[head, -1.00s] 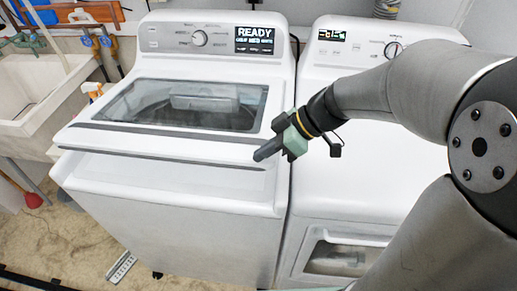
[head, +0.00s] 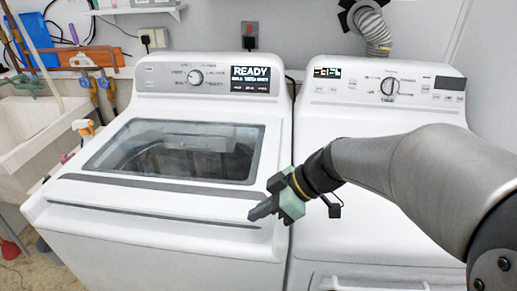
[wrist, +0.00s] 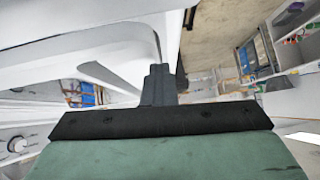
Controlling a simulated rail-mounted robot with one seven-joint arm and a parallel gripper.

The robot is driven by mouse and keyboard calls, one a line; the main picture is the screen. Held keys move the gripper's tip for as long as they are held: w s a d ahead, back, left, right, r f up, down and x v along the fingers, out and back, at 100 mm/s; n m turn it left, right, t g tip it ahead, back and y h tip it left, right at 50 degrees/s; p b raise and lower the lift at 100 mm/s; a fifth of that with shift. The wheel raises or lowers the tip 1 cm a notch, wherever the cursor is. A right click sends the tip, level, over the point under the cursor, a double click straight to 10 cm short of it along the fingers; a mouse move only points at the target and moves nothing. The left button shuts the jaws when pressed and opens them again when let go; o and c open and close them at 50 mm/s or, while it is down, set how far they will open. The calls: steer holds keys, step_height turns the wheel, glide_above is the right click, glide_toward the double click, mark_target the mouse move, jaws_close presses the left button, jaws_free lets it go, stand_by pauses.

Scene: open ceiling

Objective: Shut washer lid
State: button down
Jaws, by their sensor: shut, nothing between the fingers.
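The washer (head: 140,262) is the white top-loader on the left in the head view. Its white lid (head: 65,203), with a dark glass window (head: 180,150), lies down over the top, nearly level. I cannot tell whether its front edge is fully seated. My gripper (head: 256,213) is shut and empty at the lid's front right corner, pointing left. Contact cannot be told. In the wrist view the shut fingers (wrist: 158,82) are close to a white panel edge, with a white surface above and to the left.
A white dryer (head: 350,245) stands close on the right, with my arm across it. A sink (head: 35,130) with pipes is at the left. A control panel (head: 200,77) reading READY and a wall are behind. Open floor shows in the wrist view (wrist: 215,35).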

steer(key=shift+s+f, duration=0.2)
steer(key=shift+f, duration=0.2)
steer(key=r, duration=0.1)
steer(key=r+p, duration=0.1)
steer(key=r, duration=0.3)
steer(key=shift+w+d+r+p, duration=0.1)
steer(key=shift+w+d+p, duration=0.05)
steer(key=shift+d+p, duration=0.15)
steer(key=s+v, duration=0.1)
steer(key=v, duration=0.8)
steer(key=s+d+f+m+h+p, duration=0.3)
steer(key=s+f+m+h, duration=0.6)
steer(key=f+m, duration=0.4)
steer(key=shift+m+g+p, duration=0.3)
steer(key=shift+m+p, duration=0.2)
steer(key=shift+m, duration=0.5)
steer(key=shift+d, duration=0.1)
